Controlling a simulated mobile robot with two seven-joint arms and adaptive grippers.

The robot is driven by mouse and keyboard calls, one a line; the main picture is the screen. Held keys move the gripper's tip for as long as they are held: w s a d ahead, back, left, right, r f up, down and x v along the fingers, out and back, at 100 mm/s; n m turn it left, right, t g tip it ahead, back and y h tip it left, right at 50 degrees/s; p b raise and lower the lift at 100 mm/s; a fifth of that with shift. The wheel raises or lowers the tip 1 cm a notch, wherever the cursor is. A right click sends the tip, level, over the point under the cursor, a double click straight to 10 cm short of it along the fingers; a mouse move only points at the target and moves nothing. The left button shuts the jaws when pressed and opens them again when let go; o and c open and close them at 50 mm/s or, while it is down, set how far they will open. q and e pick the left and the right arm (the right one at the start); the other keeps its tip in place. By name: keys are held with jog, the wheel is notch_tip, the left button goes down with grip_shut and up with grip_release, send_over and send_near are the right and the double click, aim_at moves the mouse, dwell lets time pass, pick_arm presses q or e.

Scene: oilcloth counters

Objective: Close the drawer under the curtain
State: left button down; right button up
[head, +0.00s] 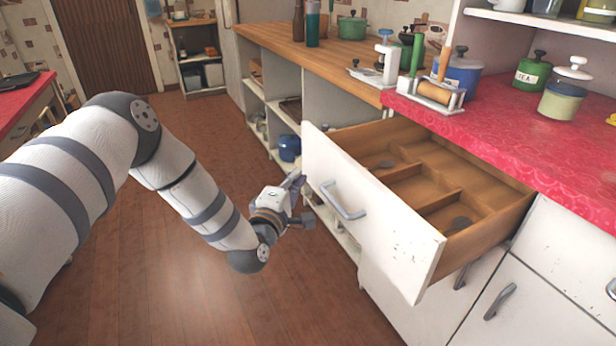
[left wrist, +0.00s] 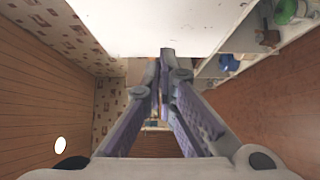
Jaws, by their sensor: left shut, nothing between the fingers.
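The drawer (head: 373,212) is pulled well out from under the red counter. It has a white front with a metal handle (head: 343,201) and a wooden divided inside holding a few dark utensils. My left gripper (head: 301,203) is just left of the drawer front, short of the handle, with its fingers shut and empty. In the left wrist view the fingers (left wrist: 163,75) point ahead, and a white panel (left wrist: 160,28), likely the drawer front, fills the top. I cannot tell whether they touch it. No curtain shows. My right gripper is not in view.
The red counter (head: 500,139) carries canisters and a utensil stand. A wooden counter (head: 333,66) with open shelves below runs behind the drawer. White cabinet doors (head: 528,312) are at the lower right. The wooden floor (head: 180,283) is clear.

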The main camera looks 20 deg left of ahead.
aim_at(315, 165)
pick_arm(q)
jog(key=shift+w+d, duration=1.1)
jog(key=shift+w, duration=0.05)
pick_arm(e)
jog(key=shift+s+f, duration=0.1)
